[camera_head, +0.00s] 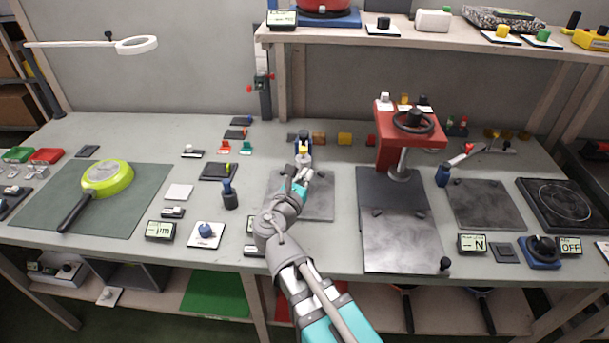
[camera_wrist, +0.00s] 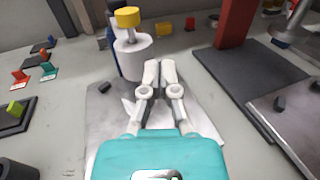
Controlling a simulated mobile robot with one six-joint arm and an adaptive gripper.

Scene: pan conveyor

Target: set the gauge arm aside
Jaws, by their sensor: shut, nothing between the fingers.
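A gauge stand on a grey metal plate (camera_head: 322,208) is near the middle of the bench. Its white cylinder with a yellow knob (camera_wrist: 130,45), beside a dark blue post (camera_wrist: 112,45), appears to be the gauge arm; it also shows in the head view (camera_head: 304,150). My gripper (camera_wrist: 160,66) is shut and empty, with its tips over the plate, close in front of and right of the white cylinder. I cannot tell whether they touch. In the head view my gripper (camera_head: 303,177) and wrist hide part of the plate.
A red press (camera_head: 390,150) with a black handwheel and dark base plate stands to the right. A green pan (camera_head: 108,180) lies on a mat at the left. A dark cylinder (camera_head: 229,197) stands left of my gripper. A shelf (camera_head: 340,39) overhangs the back.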

